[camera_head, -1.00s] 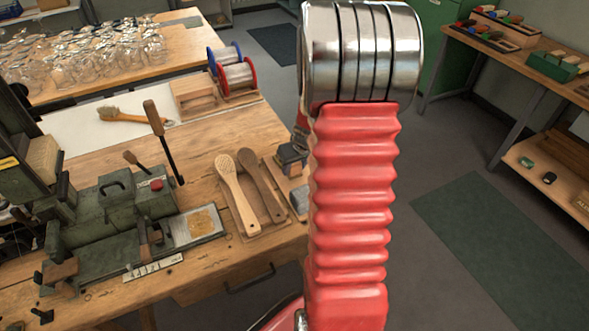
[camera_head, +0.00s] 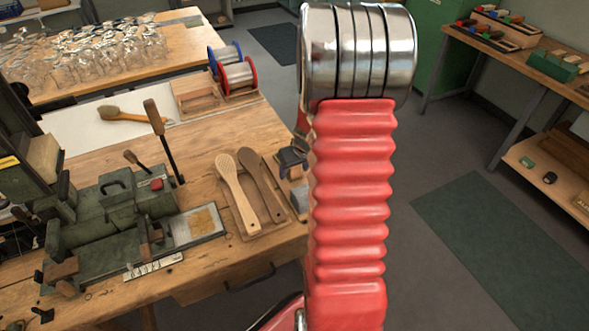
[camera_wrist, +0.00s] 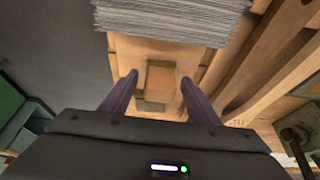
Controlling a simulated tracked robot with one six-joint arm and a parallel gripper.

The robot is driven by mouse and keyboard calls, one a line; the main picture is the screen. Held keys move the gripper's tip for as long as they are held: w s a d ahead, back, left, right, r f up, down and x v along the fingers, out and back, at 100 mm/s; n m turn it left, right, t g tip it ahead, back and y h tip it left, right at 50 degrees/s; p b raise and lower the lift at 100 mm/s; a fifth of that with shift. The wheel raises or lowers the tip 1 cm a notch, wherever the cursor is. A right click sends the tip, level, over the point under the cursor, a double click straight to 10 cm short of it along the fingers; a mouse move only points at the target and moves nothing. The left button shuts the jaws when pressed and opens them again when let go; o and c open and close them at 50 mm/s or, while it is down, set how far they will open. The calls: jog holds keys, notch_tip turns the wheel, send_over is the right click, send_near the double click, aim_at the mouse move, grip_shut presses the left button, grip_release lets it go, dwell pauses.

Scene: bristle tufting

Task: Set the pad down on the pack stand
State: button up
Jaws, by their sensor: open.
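In the wrist view, my gripper (camera_wrist: 159,82) is open, with a dark finger on each side of a small brown block with a grey-green part, which looks like the pad (camera_wrist: 161,72). Gaps show between the block and both fingers. The block seems to rest on a pale wooden surface, likely the pack stand (camera_wrist: 122,49); contact is hard to judge. In the head view, a dark part of my gripper (camera_head: 291,160) shows at the bench's right edge. My red arm hides much of that area.
A grey layered stack (camera_wrist: 175,18) lies just beyond the fingers, with wooden rails on the right. On the bench are a green machine (camera_head: 120,215), two wooden brush bodies (camera_head: 232,185) on a tray, and thread spools (camera_head: 236,75). The floor right of my arm is open.

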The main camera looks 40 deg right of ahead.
jog(key=v, duration=1.2)
jog(key=shift+r, duration=0.1)
dwell(0.6)
jog(key=shift+a, duration=0.1)
jog(key=s+a+r+n, duration=0.1)
jog(key=a+r, duration=0.4)
jog(key=a, duration=0.4)
jog(key=s+a+r+n, duration=0.1)
jog(key=a+r, duration=0.3)
jog(key=a, duration=0.4)
jog(key=s+a+r+n+t+y, duration=0.1)
jog(key=s+a+r, duration=0.3)
jog(key=s+a, duration=0.6)
jog(key=a, duration=0.3)
jog(key=shift+r, duration=0.25)
